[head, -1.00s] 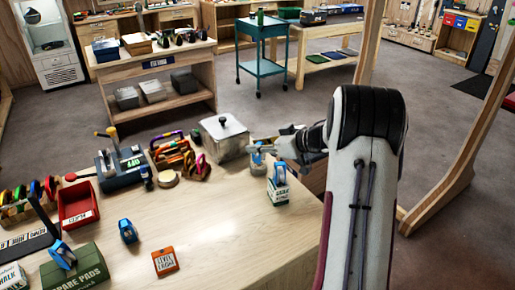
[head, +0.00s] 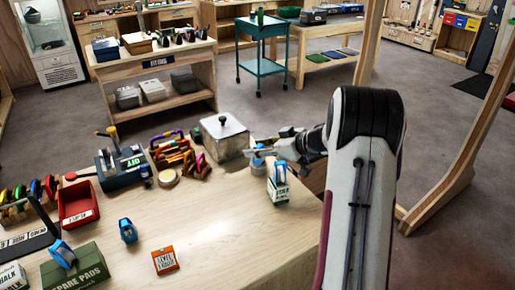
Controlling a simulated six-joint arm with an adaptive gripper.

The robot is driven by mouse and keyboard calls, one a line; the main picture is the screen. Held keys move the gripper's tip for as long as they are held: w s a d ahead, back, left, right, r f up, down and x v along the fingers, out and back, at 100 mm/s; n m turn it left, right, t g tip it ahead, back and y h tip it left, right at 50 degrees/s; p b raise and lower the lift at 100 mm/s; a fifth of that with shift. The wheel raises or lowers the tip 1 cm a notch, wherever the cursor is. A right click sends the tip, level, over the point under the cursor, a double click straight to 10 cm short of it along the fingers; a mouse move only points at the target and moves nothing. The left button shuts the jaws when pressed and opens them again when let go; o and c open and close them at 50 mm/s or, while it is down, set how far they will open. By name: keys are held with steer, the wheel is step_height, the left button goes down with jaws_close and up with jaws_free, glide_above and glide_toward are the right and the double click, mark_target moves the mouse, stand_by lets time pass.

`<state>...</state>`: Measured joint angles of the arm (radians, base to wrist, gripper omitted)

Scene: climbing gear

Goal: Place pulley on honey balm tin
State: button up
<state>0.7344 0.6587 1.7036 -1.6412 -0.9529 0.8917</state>
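Blue pulley-like pieces show in several places in the head view: one stands on the bare table (head: 128,231), one rests on the green spare pads box (head: 62,254), and one sits on a small white-and-green box (head: 279,173) near the right table edge. My gripper (head: 255,151) points left, low over the table's far right side. A small blue-and-white item (head: 258,163) is right below its fingers; whether they touch it is unclear. A small round pale-yellow tin (head: 168,178) lies left of the metal box; its label is unreadable, so I cannot confirm it as honey balm.
A lidded metal box (head: 223,138) stands left of my gripper. Colourful gear (head: 178,156), a grey device (head: 121,168) and a red bin (head: 77,204) fill the left side. An orange box (head: 165,260) lies in front.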

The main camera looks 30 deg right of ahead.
steer(key=shift+r, duration=0.1)
steer(key=shift+r, duration=0.1)
steer(key=v, duration=1.2)
stand_by(0.6)
